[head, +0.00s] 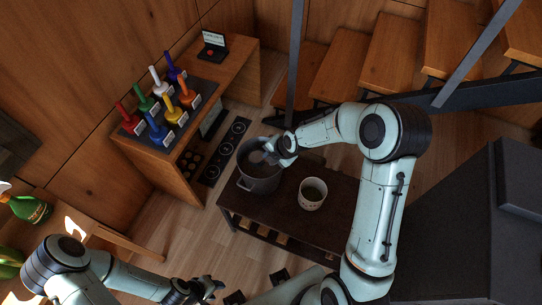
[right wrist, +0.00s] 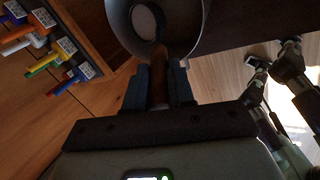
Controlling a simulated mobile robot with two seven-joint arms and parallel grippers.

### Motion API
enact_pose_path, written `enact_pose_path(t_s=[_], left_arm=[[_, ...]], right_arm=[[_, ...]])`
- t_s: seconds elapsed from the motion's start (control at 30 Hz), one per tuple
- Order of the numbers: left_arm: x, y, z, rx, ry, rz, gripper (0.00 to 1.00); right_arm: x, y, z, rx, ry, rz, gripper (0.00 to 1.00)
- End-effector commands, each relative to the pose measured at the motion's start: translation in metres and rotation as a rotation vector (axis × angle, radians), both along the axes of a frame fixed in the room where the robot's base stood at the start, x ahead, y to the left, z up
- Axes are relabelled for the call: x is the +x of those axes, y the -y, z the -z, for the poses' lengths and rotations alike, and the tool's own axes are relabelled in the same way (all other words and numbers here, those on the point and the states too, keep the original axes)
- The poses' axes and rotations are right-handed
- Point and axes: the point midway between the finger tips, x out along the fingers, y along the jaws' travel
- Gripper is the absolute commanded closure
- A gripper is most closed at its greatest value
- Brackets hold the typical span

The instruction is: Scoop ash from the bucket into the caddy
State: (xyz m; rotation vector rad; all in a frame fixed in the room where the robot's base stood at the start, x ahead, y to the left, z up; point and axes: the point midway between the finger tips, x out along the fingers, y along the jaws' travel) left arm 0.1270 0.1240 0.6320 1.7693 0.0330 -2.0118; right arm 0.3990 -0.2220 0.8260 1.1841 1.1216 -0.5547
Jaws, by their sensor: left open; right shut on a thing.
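A grey metal bucket (head: 258,184) stands on the dark low table. A pale cup-like container (head: 311,203), probably the caddy, stands to its right; its inside looks dark, but I cannot tell what it holds. My right gripper (head: 272,152) is over the bucket's rim. In the right wrist view my right gripper (right wrist: 158,88) is shut on a brown wooden handle (right wrist: 158,70), probably the scoop's. The handle points to a dark-rimmed round shape within the bucket's opening; any ash on it cannot be made out. My left gripper (head: 208,288) is open and empty at the bottom, away from the table.
The dark low table (head: 335,222) has bare room around the pale container. A wooden bench (head: 160,172) behind left holds several coloured-handled tools (head: 156,115) and a small laptop-like stand (head: 212,46). Stairs (head: 375,55) rise behind. A green bottle (head: 30,208) is at far left.

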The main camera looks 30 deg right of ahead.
Motion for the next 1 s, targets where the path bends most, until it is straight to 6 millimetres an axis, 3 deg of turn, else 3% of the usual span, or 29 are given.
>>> enact_pose_path(t_s=[1.0], left_arm=[[-0.021, 0.0, 0.035, 0.0, -0.024, -0.001, 0.57]], right_arm=[[-0.012, 0.002, 0.009, 0.015, 0.079, 0.002, 1.0]])
